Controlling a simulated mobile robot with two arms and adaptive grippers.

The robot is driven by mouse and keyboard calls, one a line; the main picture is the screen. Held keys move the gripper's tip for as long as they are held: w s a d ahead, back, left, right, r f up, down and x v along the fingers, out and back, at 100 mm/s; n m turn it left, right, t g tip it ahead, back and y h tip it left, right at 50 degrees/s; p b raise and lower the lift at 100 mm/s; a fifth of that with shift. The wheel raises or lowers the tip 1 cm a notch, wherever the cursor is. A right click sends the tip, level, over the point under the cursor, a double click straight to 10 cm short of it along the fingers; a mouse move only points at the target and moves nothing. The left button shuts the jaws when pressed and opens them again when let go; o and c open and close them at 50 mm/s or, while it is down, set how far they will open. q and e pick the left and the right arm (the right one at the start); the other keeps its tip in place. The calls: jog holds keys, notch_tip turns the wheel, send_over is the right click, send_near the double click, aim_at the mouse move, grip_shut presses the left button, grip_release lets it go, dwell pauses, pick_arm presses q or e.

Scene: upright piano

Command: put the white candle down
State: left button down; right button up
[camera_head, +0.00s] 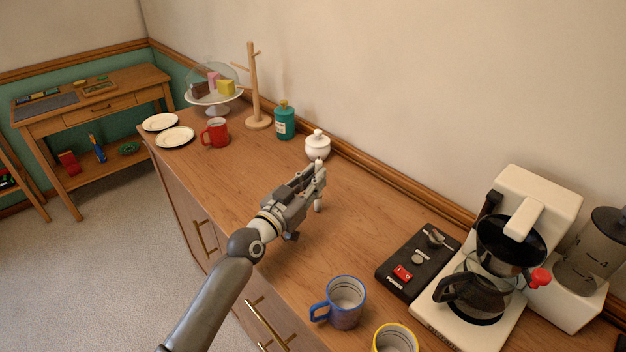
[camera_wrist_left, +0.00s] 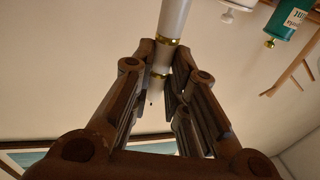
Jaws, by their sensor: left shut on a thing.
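The white candle (camera_wrist_left: 174,18) is a slim white cylinder with gold bands. In the left wrist view it passes between the fingers of my left gripper (camera_wrist_left: 163,75), which is shut on it. In the head view my left gripper (camera_head: 316,184) is over the wooden sideboard, in front of the white lidded pot. My right gripper is not in view.
The sideboard top (camera_head: 265,175) is clear left of the gripper. Behind stand a white pot (camera_head: 317,146), teal bottle (camera_head: 284,124) and wooden mug tree (camera_head: 253,90). A red mug (camera_head: 216,133) is farther left. A black switch box (camera_head: 415,262), blue mug (camera_head: 346,302) and coffee maker (camera_head: 455,318) are right.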

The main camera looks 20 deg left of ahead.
pick_arm(q)
jog(key=shift+f, duration=0.1)
jog(key=shift+f, duration=0.15)
jog(key=c, duration=1.4)
grip_release()
jog(key=shift+r+b+v, duration=0.15)
jog(key=shift+b+v, duration=0.25)
jog(key=shift+v, duration=2.6)
jog(key=shift+r+b+v, duration=0.15)
jog(key=shift+b+v, duration=0.25)
jog(key=shift+v, duration=2.6)
